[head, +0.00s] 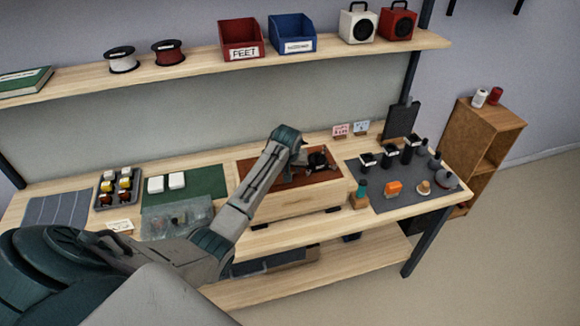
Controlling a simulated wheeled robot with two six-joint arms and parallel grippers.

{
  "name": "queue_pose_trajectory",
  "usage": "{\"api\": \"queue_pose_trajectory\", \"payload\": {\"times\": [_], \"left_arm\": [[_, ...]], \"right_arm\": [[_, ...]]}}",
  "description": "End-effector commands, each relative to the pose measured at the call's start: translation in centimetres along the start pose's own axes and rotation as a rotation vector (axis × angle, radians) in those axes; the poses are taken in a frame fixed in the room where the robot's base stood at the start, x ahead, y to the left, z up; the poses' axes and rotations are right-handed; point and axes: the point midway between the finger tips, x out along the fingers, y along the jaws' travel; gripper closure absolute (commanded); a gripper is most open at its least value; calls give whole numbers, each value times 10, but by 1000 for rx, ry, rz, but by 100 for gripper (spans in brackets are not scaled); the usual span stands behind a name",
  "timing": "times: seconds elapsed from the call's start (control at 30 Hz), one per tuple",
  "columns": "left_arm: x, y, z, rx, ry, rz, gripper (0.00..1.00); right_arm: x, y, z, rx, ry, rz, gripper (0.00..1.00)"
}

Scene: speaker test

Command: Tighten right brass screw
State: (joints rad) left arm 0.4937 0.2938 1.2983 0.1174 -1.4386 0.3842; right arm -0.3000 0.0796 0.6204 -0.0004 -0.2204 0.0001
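A light wooden box (297,202) with a reddish-brown top stands on the workbench. A dark round part (318,160) sits on its top, towards the back right. My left arm reaches over the box from the left, and my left gripper (295,168) points down close above the top, beside the round part. The fingers are small and dark, so I cannot tell whether they are open or hold anything. No brass screw can be made out at this size; my arm covers part of the box top. My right gripper is not in view.
A grey mat (408,200) right of the box holds black-topped posts, an orange block (394,187) and small tools. To the left are a green mat (205,182) with white blocks and a parts tray (103,202). A shelf (200,68) with bins and speakers runs above.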

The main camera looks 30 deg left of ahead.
Motion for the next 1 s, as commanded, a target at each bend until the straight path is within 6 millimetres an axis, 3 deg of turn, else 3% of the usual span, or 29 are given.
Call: {"api": "queue_pose_trajectory", "payload": {"times": [0.13,0.33,0.67,1.0], "left_arm": [[0,0,0,0,0,0,64],[0,0,0,0,0,0,100],[-1,0,0,25,1,9,100],[-1,-2,-1,208,1,85,100]], "right_arm": [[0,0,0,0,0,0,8],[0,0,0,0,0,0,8],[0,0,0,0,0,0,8],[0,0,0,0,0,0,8]]}}
